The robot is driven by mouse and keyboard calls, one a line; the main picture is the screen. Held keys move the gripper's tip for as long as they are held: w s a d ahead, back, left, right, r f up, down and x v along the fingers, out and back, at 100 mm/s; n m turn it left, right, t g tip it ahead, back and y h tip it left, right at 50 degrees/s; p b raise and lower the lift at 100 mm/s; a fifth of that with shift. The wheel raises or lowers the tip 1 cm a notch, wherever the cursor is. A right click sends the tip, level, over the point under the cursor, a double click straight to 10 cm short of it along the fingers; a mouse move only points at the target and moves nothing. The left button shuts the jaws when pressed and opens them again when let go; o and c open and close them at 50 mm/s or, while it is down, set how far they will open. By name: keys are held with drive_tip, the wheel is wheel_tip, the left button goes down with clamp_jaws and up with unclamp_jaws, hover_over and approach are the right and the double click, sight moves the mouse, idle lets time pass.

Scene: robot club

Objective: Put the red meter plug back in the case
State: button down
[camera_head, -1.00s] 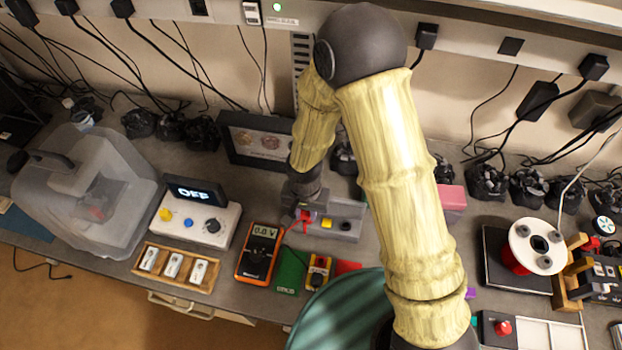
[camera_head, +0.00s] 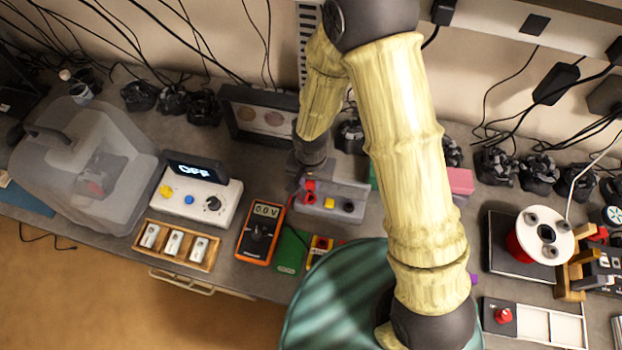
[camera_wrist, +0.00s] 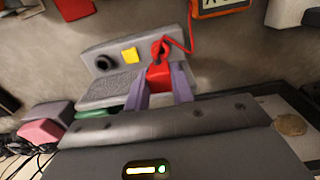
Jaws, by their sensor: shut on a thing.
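The red meter plug (camera_wrist: 158,74) is between the purple fingers of my gripper (camera_wrist: 161,90), which is shut on it; it also shows in the head view (camera_head: 309,191). It is at one end of the grey case (camera_wrist: 92,54), in line with a yellow square and a black round part. The case also shows in the head view (camera_head: 341,214), under my gripper. A red lead runs from the plug toward the orange meter (camera_head: 262,232), which reads 0.0 V. The plug's lower end is hidden, so I cannot tell whether it is seated or just above the case.
A white box with an "OFF" display (camera_head: 190,195) and a wooden tray (camera_head: 176,246) are left of the meter. A green block (camera_head: 292,250) lies in front of the case. A pink block (camera_head: 458,182) is to the right. A dark frame (camera_head: 252,115) stands behind.

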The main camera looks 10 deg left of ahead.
drive_tip(key=shift+f+b, duration=1.45)
drive_tip(key=shift+f, duration=0.75)
drive_tip(key=shift+f+b, duration=0.1)
drive_tip(key=shift+b, duration=0.55)
idle(0.4)
drive_tip(key=shift+f+b, duration=0.75)
drive_tip(key=shift+b, duration=0.45)
idle(2.2)
drive_tip(key=c, duration=1.1)
unclamp_jaws()
wheel_tip(320, 180, up, 17)
drive_tip(key=shift+a+r+b, duration=0.15)
drive_tip(key=shift+r+b, duration=0.05)
drive_tip(key=shift+b, duration=0.85)
